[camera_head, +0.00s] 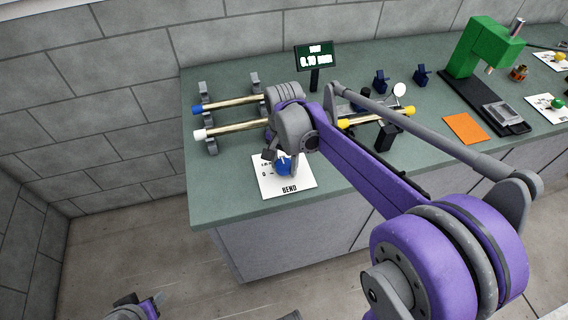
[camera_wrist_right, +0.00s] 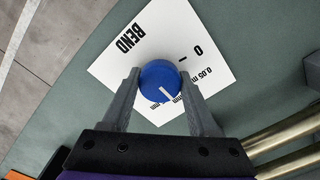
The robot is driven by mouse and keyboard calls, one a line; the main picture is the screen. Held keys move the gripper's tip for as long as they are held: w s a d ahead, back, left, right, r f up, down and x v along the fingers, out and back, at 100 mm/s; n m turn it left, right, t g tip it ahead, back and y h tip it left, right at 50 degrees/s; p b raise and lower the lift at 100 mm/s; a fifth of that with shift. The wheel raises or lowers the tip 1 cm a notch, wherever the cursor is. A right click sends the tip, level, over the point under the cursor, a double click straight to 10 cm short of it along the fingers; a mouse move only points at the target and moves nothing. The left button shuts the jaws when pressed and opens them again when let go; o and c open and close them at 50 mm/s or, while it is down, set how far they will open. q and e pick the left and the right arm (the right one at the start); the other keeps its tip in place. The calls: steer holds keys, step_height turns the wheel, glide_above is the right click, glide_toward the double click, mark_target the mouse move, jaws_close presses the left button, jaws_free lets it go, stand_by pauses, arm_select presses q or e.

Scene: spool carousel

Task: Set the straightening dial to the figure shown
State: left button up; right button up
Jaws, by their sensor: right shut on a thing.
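The straightening dial is a blue knob (camera_head: 283,167) on a white card (camera_head: 270,187) marked BEND, at the front left of the bench. My right gripper (camera_head: 282,162) is shut on the knob. In the right wrist view the two fingers (camera_wrist_right: 160,82) grip the knob (camera_wrist_right: 158,76) from both sides. Its white pointer line points to the lower right, toward a label ending in "mm" partly hidden by knob and finger. The marks 0 and 0.05 mm show on the card (camera_wrist_right: 215,55). A dark display (camera_head: 316,58) seems to read 0.10 mm.
Two brass rods, one with a blue end (camera_head: 230,104) and one with a white end (camera_head: 232,129), lie on grey stands behind the dial. A green press (camera_head: 485,48) and an orange pad (camera_head: 465,128) stand right. Part of my left arm shows at the bottom left.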

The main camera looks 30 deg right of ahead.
mark_target(284, 164)
stand_by(0.4)
steer(key=o, duration=1.4)
steer(key=shift+c, duration=0.2)
steer(key=shift+r, duration=0.1)
step_height(284, 164, up, 11)
steer(key=shift+p, duration=0.4)
steer(key=shift+f, duration=0.2)
steer(key=s+a+f+n+t, duration=0.2)
steer(key=s+a+f+n, duration=0.1)
steer(key=s+f+n, duration=0.3)
steer(key=s+a+f+n+t, duration=0.3)
steer(key=s+a+f+n, duration=0.1)
steer(key=s, duration=0.5)
step_height(284, 164, down, 2)
steer(key=shift+s+n+p, duration=0.25)
steer(key=shift+n+p, duration=0.05)
steer(key=shift+n, duration=0.6)
